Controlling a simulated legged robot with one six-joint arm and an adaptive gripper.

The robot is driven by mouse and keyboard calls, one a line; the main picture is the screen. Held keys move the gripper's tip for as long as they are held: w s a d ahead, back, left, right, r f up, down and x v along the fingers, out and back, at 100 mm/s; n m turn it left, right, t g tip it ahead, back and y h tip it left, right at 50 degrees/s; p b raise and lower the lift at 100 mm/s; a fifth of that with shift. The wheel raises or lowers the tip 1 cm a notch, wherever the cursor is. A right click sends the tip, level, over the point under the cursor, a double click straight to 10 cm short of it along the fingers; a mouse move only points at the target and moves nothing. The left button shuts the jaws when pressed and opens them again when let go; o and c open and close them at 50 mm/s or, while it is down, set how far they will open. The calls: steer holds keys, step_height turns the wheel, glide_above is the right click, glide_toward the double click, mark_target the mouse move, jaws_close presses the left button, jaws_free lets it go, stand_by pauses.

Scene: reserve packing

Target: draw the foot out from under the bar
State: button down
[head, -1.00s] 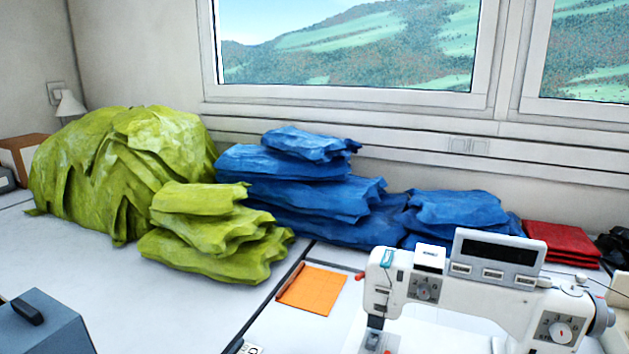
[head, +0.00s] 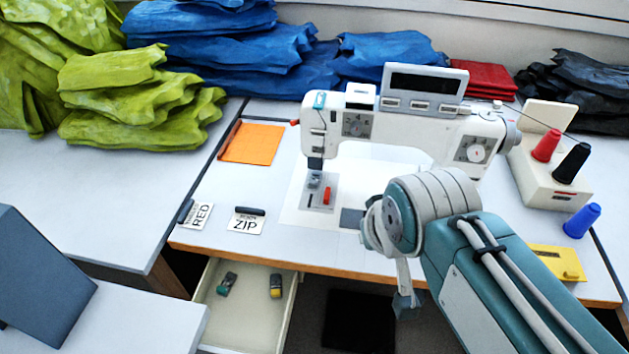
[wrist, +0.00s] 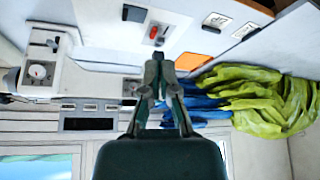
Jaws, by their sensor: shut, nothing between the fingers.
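The white sewing machine (head: 430,125) stands on the table in the head view. A small grey-teal foot (head: 314,180) sits under its dark bar (head: 316,163), above the grey needle plate. A red piece (head: 327,195) lies beside it on the plate and also shows in the wrist view (wrist: 153,32). My gripper (wrist: 157,62) is shut and empty in the wrist view, its tips towards the plate. It hangs low in front of the table in the head view (head: 404,303), apart from the foot. In the wrist view my gripper hides the bar area.
An open drawer (head: 209,315) below the table holds two small pieces. Cards marked RED (head: 200,215) and ZIP (head: 247,224), an orange square (head: 255,143) and a yellow block (head: 556,262) lie on the table. A thread stand (head: 540,180) is right of the machine.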

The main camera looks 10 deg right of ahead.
mark_target(312, 184)
steer(key=c, duration=1)
jaws_free()
steer(key=o, duration=0.4)
steer(key=shift+w+d+f, duration=0.1)
steer(key=shift+d+f, duration=0.05)
steer(key=w+d+f+n+h, duration=0.45)
steer(key=w+n, duration=0.25)
steer(key=w, duration=0.2)
steer(key=w+d+f+n+h, duration=0.4)
steer(key=w+n+h, duration=0.25)
steer(key=w, duration=0.25)
steer(key=w+a+f+n+t+y, duration=0.2)
steer(key=w+a+f+n, duration=0.2)
steer(key=f+n, duration=0.1)
steer(key=w+a+f+n+t+y, duration=0.2)
steer(key=w+a+f+n, duration=0.2)
steer(key=w+f+n, duration=0.1)
steer(key=w+a+f+n+t+y, duration=0.1)
steer(key=w+a+f+n+t, duration=0.1)
steer(key=w+a+f+n, duration=0.2)
step_height(312, 184, down, 4)
steer(key=shift+w+a+r+n+t+y, duration=0.1)
steer(key=shift+r+n+t+y, duration=0.1)
steer(key=shift+n, duration=0.8)
steer(key=shift+w+r+n+t+y, duration=0.1)
steer(key=shift+n+t+y, duration=0.1)
steer(key=shift+n, duration=0.75)
steer(key=x, duration=1)
steer(key=shift+w+f, duration=0.15)
steer(key=shift+w, duration=0.15)
